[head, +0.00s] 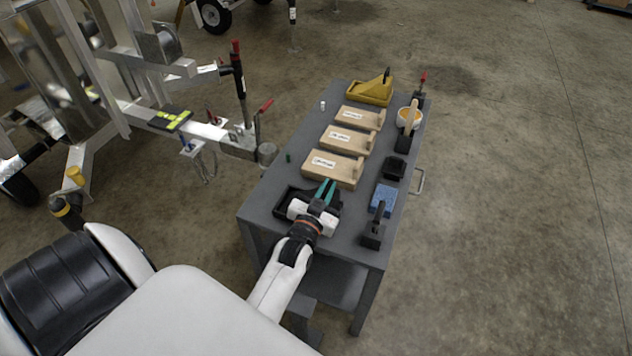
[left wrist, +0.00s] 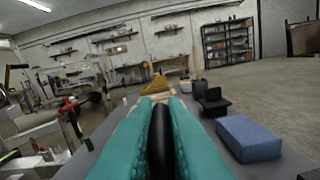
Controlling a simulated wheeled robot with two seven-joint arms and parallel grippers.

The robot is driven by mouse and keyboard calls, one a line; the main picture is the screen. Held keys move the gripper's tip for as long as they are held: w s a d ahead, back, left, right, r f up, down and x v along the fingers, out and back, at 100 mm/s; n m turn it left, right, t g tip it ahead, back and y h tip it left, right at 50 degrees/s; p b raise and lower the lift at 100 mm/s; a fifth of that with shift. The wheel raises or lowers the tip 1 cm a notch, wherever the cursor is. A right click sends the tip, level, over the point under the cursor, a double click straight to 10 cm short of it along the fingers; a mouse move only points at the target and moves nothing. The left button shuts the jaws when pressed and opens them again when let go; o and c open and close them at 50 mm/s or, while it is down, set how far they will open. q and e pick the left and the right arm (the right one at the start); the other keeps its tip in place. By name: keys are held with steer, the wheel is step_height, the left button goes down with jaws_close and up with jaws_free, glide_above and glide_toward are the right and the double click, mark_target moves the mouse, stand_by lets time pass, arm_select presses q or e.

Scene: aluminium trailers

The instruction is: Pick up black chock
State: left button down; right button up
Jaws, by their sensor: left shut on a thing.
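My left gripper (head: 326,192) reaches over the near end of the grey table (head: 262,205). In the left wrist view its two teal fingers (left wrist: 160,140) are closed around a black, rounded piece, the black chock (left wrist: 160,135). In the head view a dark chock body (head: 285,203) shows around and under the gripper, partly hidden by it. It appears to be at or just above the table top; I cannot tell if it touches. My right gripper is in neither view.
Wooden blocks (head: 334,166) with labels and a yellow chock (head: 371,88) stand farther along the table. An aluminium trailer frame (head: 150,115) is at left. Floor at right is clear.

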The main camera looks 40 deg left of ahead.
arm_select(q)
step_height(320, 180, up, 10)
steer(key=shift+r+p, duration=0.1)
steer(key=shift+p, duration=0.65)
steer(key=s+d+r+m+h+p, duration=0.1)
steer(key=s+d+r+h+p, duration=0.1)
steer(key=s+d+r, duration=0.2)
steer(key=s+d+r+m+h+p, duration=0.1)
steer(key=s+d+r+h+p, duration=0.1)
steer(key=s+d, duration=0.6)
steer(key=shift+s+r+m+t, duration=0.3)
steer(key=shift+s+r, duration=0.55)
steer(key=shift+s, duration=0.05)
steer(key=shift+a, duration=0.1)
